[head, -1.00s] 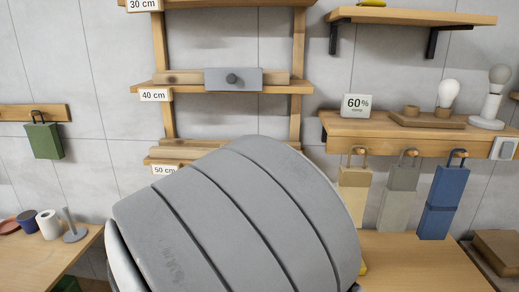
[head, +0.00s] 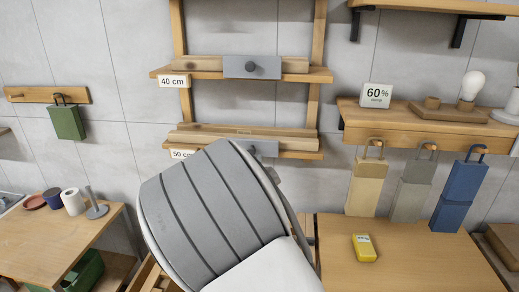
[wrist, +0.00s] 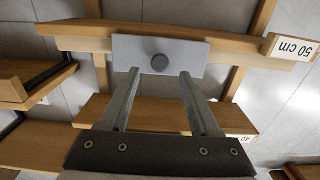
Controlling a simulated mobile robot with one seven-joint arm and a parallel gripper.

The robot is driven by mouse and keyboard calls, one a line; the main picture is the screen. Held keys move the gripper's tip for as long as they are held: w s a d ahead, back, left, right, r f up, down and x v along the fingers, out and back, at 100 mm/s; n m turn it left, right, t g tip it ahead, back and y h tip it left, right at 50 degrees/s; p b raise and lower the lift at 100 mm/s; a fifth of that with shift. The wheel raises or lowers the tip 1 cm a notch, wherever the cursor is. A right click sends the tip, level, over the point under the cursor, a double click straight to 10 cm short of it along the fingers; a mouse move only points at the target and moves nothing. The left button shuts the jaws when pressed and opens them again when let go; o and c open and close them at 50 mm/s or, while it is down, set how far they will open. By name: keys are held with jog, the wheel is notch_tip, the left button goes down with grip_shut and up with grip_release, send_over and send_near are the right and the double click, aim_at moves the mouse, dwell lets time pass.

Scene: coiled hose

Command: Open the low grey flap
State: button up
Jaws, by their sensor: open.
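The low grey flap (head: 265,149) is at the 50 cm shelf in the head view, mostly hidden behind my arm. In the wrist view, which is upside down, the flap (wrist: 190,55) is a plain grey panel with a round dark knob (wrist: 160,63), and looks closed. My gripper (wrist: 160,74) is open and empty. Its two fingertips point at the flap, one on each side of the knob in the picture. I cannot tell how far short of the knob they are. In the head view my gripper is hidden by my arm.
A similar grey flap with a knob (head: 250,67) is on the 40 cm shelf above. Wooden shelf boards (wrist: 200,45) lie close around the low flap. To the right is a table (head: 400,250) with a yellow object (head: 364,248); bags (head: 410,185) hang above it.

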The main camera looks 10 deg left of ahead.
jog(key=shift+w+a, duration=0.1)
jog(key=shift+w, duration=2.1)
grip_shut()
